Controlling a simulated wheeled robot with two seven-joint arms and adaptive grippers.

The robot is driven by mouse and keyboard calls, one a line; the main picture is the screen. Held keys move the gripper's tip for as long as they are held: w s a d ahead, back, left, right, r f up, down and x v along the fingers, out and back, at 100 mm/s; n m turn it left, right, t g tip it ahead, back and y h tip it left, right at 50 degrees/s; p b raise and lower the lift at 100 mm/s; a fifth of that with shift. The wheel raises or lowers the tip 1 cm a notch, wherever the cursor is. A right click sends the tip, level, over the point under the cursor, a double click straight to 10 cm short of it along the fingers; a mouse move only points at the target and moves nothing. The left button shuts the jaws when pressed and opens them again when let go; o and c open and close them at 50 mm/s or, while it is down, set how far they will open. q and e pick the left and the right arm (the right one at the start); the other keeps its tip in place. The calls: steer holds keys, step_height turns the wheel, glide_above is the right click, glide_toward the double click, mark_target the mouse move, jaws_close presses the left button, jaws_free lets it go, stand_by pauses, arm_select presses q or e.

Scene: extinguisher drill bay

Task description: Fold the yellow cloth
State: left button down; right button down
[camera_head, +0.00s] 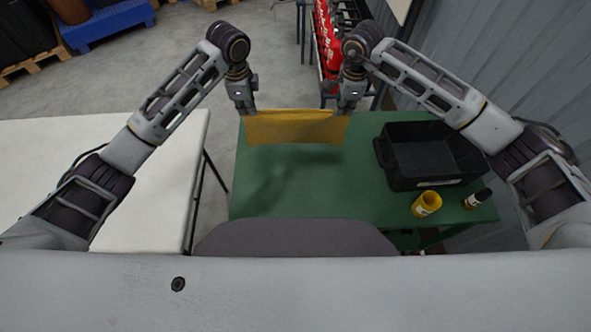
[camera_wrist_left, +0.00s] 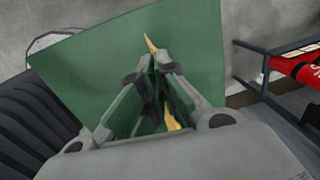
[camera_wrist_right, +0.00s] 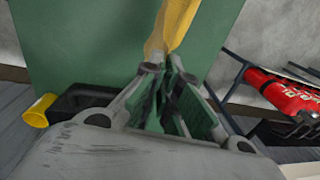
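The yellow cloth (camera_head: 295,128) hangs stretched between my two grippers, over the far edge of the green table (camera_head: 300,185). My left gripper (camera_head: 248,110) is shut on its upper left corner. In the left wrist view a thin strip of the cloth (camera_wrist_left: 151,44) shows at the fingertips (camera_wrist_left: 152,72). My right gripper (camera_head: 346,108) is shut on its upper right corner. In the right wrist view the cloth (camera_wrist_right: 172,25) runs away from the closed fingertips (camera_wrist_right: 162,66). Whether the cloth's lower edge touches the table cannot be told.
A black crate (camera_head: 398,180) stands on the table's right side. A yellow cup (camera_head: 426,204) and a small dark bottle (camera_head: 477,198) are near the front right. Red extinguishers (camera_head: 327,40) stand behind the table. A white table (camera_head: 170,175) is at left. The green table's middle is clear.

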arm_select(q)
steer(key=shift+w+f+b, duration=0.3)
steer(key=shift+w+b, duration=0.15)
steer(key=shift+b, duration=0.5)
arm_select(e)
steer(key=shift+w+f, duration=0.3)
steer(key=shift+w, duration=0.15)
